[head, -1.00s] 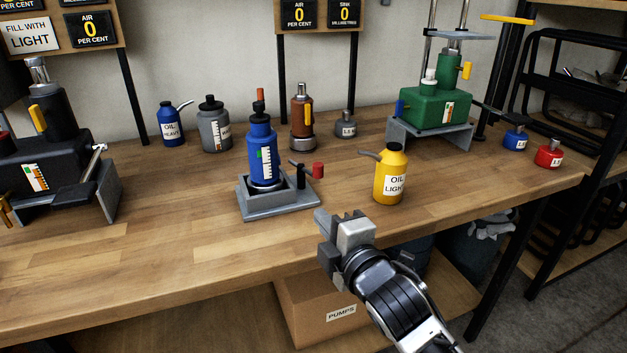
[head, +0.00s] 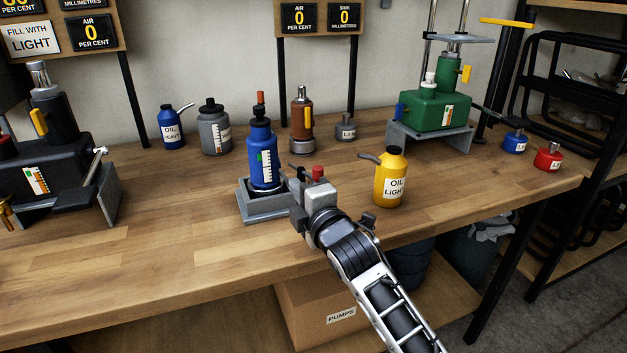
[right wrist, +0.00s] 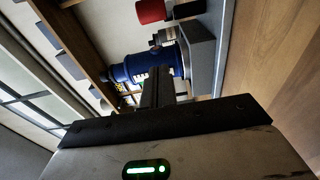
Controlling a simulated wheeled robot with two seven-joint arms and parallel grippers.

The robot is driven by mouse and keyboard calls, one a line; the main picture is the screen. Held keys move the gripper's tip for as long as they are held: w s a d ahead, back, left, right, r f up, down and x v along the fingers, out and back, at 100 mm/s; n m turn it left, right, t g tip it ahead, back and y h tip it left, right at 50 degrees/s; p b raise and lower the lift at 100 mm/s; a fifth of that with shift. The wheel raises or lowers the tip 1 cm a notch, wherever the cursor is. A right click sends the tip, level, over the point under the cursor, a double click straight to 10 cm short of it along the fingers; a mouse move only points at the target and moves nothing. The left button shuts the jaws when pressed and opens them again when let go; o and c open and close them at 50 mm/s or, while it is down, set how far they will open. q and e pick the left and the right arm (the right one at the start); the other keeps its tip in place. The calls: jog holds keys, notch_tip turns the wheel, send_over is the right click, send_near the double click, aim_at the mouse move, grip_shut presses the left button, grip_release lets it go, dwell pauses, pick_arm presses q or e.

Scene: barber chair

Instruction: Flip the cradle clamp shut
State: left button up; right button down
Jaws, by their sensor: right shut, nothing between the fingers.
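The grey cradle (head: 262,212) sits on the bench with the blue bottle jack (head: 262,160) upright in it. The clamp is a dark lever with a red knob (head: 318,173) at the cradle's right side, swung out away from the jack. My right gripper (head: 297,208) is shut and empty, in front of the cradle's right side and below the knob; it hides part of the cradle. In the right wrist view the shut fingers (right wrist: 158,88) point toward the blue jack (right wrist: 145,65), with the red knob (right wrist: 151,11) at the top. I cannot tell whether the fingers touch anything.
A yellow oil can (head: 391,180) stands close to the right of my right gripper. A brown jack (head: 302,125), grey bottle (head: 214,130) and blue oil can (head: 171,128) stand behind. A green jack (head: 440,108) is at the right, a black one (head: 45,160) at the left. The front bench is clear.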

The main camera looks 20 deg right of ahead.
jog(key=shift+w+d+p, duration=0.15)
jog(key=shift+w+d, duration=0.4)
jog(key=shift+d, duration=0.35)
jog(key=shift+w+d+p, duration=0.15)
jog(key=shift+w+d, duration=0.35)
jog(key=shift+d, duration=0.4)
